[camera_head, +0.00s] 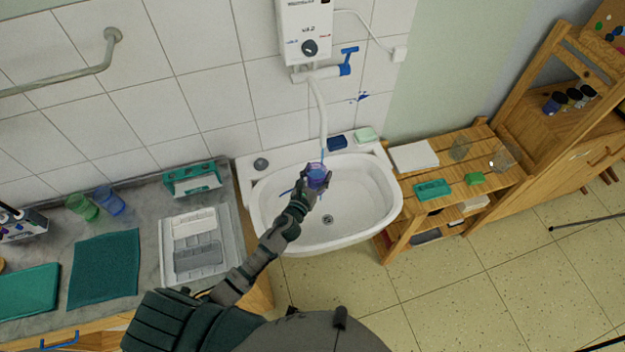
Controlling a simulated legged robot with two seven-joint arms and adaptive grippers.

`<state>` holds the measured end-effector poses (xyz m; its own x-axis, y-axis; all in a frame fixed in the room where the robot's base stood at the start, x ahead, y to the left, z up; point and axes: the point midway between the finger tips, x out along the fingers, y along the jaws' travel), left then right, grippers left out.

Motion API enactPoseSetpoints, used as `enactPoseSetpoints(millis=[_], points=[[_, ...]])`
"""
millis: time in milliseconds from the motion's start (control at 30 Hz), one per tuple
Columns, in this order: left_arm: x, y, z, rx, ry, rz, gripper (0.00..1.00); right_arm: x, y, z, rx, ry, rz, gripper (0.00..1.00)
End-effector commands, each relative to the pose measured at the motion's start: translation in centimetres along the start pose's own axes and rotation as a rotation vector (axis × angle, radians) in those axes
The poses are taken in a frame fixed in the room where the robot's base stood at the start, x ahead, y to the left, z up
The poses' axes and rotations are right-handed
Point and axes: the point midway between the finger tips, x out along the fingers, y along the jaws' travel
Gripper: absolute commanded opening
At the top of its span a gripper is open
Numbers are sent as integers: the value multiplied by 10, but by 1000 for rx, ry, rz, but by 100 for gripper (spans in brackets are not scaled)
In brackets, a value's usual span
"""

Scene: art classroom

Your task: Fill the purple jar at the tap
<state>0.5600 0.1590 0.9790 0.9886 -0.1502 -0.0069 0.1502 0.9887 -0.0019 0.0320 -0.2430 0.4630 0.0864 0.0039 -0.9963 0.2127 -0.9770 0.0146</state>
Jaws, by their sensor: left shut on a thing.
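The purple jar (317,176) is in my left gripper (309,181), above the white sink basin (365,205). The gripper is shut on the jar. The jar is under the end of the white spout (320,105), and a thin blue streak, which looks like water, runs from the spout down to the jar. The inside of the jar looks blue; the level cannot be told. The tap's blue handle (348,58) is on the wall beneath the white heater (306,32). My right gripper is not in view.
A blue block (337,142) and a pale green soap (367,134) lie on the sink's back rim. A grey counter (140,245) with green and blue cups (83,207) stands left. A wooden shelf (470,150) stands right. Open tiled floor lies at lower right.

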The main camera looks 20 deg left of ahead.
Motion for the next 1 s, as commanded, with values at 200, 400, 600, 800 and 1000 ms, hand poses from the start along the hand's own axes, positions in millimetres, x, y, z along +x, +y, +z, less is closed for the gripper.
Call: enactPoseSetpoints(millis=[200,400,600,800,1000], points=[[0,0,1,0,-2,0,29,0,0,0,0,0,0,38],[-2,-1,1,0,-1,0,29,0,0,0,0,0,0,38],[-18,-3,1,-1,-1,-1,29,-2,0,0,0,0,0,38],[-36,-6,0,-1,0,0,29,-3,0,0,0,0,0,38],[-53,-9,0,-1,0,0,29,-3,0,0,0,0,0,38]])
